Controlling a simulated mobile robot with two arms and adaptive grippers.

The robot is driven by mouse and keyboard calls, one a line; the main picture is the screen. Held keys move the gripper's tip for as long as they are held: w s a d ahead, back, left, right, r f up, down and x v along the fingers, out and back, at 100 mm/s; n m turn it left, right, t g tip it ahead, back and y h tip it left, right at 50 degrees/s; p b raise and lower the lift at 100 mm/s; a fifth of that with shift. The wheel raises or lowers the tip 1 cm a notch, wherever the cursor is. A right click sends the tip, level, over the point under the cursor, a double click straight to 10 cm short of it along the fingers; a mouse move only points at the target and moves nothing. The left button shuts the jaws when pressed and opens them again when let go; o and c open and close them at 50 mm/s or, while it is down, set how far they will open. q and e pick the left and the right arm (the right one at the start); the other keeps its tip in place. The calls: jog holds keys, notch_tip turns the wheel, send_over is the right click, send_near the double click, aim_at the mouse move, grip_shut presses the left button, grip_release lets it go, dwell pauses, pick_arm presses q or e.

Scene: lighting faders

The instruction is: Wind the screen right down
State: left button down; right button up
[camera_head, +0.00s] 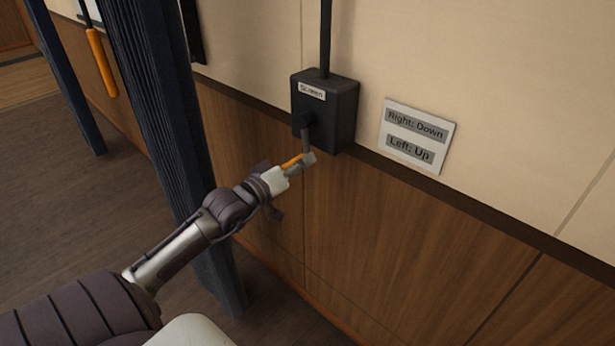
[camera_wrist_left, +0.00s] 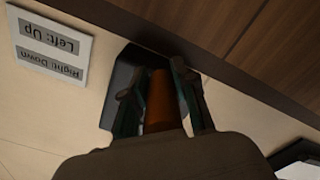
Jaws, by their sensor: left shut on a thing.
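The black box labelled "Screen" (camera_head: 325,105) is fixed to the wall. A dark crank arm (camera_head: 306,134) hangs down from its front, with an orange handle (camera_head: 293,161) at its lower end. My left gripper (camera_head: 297,164) is at that handle, below the box. In the left wrist view the orange handle (camera_wrist_left: 162,100) lies between the two fingers of the left gripper (camera_wrist_left: 163,105), which is shut on it. The box (camera_wrist_left: 122,75) shows behind the fingers, partly hidden. My right gripper is not in view.
A white sign (camera_head: 417,136) reading "Right: Down" and "Left: Up" is on the wall right of the box. Another orange handle (camera_head: 101,62) hangs at the upper left.

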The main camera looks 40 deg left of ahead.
pick_arm(q)
jog(key=shift+w+a+m+b, duration=0.1)
jog(key=shift+a+m+b, duration=0.7)
jog(key=shift+b, duration=0.1)
jog(key=shift+a+r, duration=0.1)
jog(key=shift+r, duration=0.05)
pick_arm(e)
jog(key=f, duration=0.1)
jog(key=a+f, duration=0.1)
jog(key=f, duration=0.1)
pick_arm(q)
jog(key=shift+r, duration=0.1)
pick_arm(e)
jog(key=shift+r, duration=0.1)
pick_arm(q)
jog(key=c, duration=1.1)
grip_release()
jog(key=shift+o, duration=0.9)
jog(key=shift+a, duration=0.2)
jog(key=shift+d+f, duration=0.15)
jog(key=shift+f, duration=0.05)
jog(key=s+a, duration=0.1)
jog(key=s, duration=1.1)
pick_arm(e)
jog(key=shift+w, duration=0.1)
